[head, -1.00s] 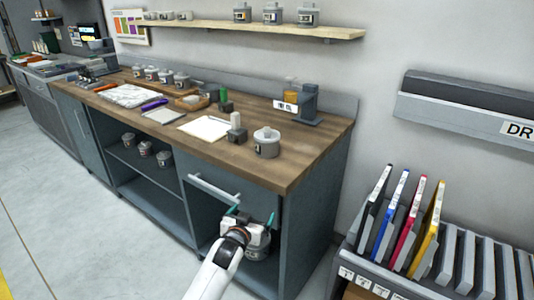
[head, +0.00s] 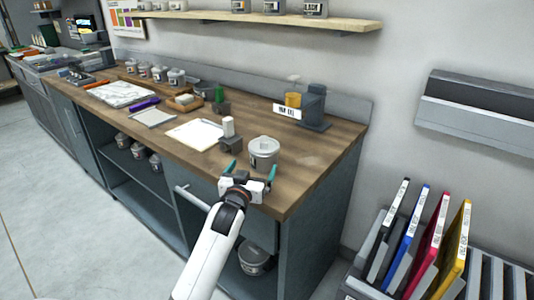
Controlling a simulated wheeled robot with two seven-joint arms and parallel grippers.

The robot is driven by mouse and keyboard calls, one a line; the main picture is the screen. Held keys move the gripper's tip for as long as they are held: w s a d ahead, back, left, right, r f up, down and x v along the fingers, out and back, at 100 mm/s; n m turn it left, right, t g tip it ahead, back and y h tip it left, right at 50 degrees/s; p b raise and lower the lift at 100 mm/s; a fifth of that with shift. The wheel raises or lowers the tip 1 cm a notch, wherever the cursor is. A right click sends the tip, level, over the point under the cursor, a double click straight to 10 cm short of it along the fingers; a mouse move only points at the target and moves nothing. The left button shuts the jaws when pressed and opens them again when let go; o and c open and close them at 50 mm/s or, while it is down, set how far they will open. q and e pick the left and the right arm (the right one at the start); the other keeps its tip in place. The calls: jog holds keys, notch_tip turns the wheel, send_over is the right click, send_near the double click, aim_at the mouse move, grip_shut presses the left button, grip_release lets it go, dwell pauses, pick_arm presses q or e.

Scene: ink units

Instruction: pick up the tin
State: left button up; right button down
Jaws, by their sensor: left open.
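A grey lidded tin (head: 263,155) stands upright on the wooden worktop near its front right corner. My left gripper (head: 251,174) is open and empty at the counter's front edge, just in front of the tin. Its teal fingertips point toward the tin, one to its left and one near its right side in the picture. I cannot tell whether they touch it. Another tin (head: 255,260) is in the lower cabinet, partly hidden by my left arm. My right gripper is not in view.
The worktop (head: 315,158) holds a white paper (head: 194,134), a small grey block (head: 229,135) and a dark stand (head: 314,110). Several tins stand farther left. A shelf (head: 260,20) runs above.

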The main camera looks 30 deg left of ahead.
aim_at(258, 158)
pick_arm(q)
jog(key=x, duration=0.4)
jog(key=shift+w+a+r, duration=0.1)
jog(key=shift+w+r, duration=0.15)
jog(key=shift+w, duration=0.1)
jog(key=shift+w+a, duration=0.15)
jog(key=shift+w, duration=0.45)
jog(key=x, duration=0.3)
jog(key=shift+w+d+p, duration=0.25)
jog(key=shift+w+p, duration=0.05)
jog(key=shift+p, duration=0.05)
jog(key=shift+w+a+f, duration=0.1)
jog(key=shift+w+a, duration=0.1)
jog(key=shift+w, duration=0.3)
jog(key=c, duration=1.3)
jog(key=shift+r, duration=0.2)
jog(key=shift+c, duration=0.3)
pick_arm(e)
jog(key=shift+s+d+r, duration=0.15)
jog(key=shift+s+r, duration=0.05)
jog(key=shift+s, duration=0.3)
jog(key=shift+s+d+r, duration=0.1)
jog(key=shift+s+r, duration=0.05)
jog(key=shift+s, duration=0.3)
